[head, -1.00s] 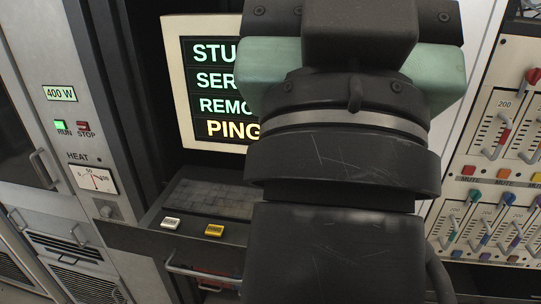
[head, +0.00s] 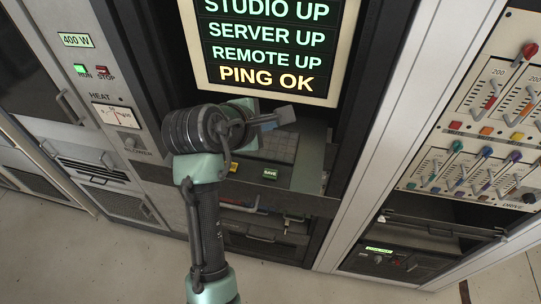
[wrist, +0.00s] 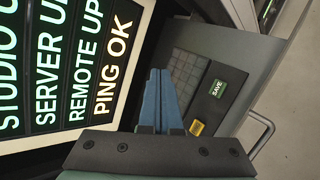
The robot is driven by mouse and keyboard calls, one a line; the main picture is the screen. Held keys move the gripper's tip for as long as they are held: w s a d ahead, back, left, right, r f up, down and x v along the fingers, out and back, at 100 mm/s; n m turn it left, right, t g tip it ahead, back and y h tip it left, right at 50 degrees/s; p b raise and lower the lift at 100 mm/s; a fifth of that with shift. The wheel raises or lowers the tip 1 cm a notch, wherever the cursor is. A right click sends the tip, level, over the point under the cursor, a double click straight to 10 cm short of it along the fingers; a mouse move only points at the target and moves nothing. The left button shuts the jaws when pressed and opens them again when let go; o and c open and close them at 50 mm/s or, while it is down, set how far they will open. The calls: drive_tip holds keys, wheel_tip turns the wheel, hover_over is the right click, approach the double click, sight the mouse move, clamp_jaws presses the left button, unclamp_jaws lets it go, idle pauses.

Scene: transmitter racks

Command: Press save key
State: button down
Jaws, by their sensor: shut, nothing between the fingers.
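The save key (head: 270,173) is a small green key with white "SAVE" lettering, on the right of a dark key shelf below the monitor. It also shows in the wrist view (wrist: 217,88). My gripper (wrist: 160,72) has blue fingers pressed together with nothing between them. In the wrist view the fingers lie left of the save key, between the screen and the keypad, apart from the key. In the head view my arm reaches over the shelf, and its end hides part of the keypad.
A yellow key (head: 233,168) sits left of the save key. The monitor (head: 268,50) hangs close above the shelf and reads "PING OK". A grey keypad (head: 279,147) lies behind the keys. A handle (wrist: 262,130) projects from the shelf front. A fader panel (head: 480,120) stands right.

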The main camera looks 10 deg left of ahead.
drive_tip(key=f, duration=0.1)
drive_tip(key=s+f+n+g, duration=0.1)
drive_tip(key=s+f+n+h, duration=0.1)
drive_tip(key=shift+a+g+p, duration=0.3)
drive_tip(key=shift+p, duration=0.05)
drive_tip(key=b, duration=0.9)
hover_over(266, 176)
wheel_tip(266, 176, down, 7)
drive_tip(key=shift+r, duration=0.1)
drive_tip(key=shift+f, duration=0.95)
drive_tip(key=shift+f, duration=0.2)
idle(0.6)
drive_tip(key=shift+f+p, duration=0.2)
drive_tip(key=shift+p, duration=0.1)
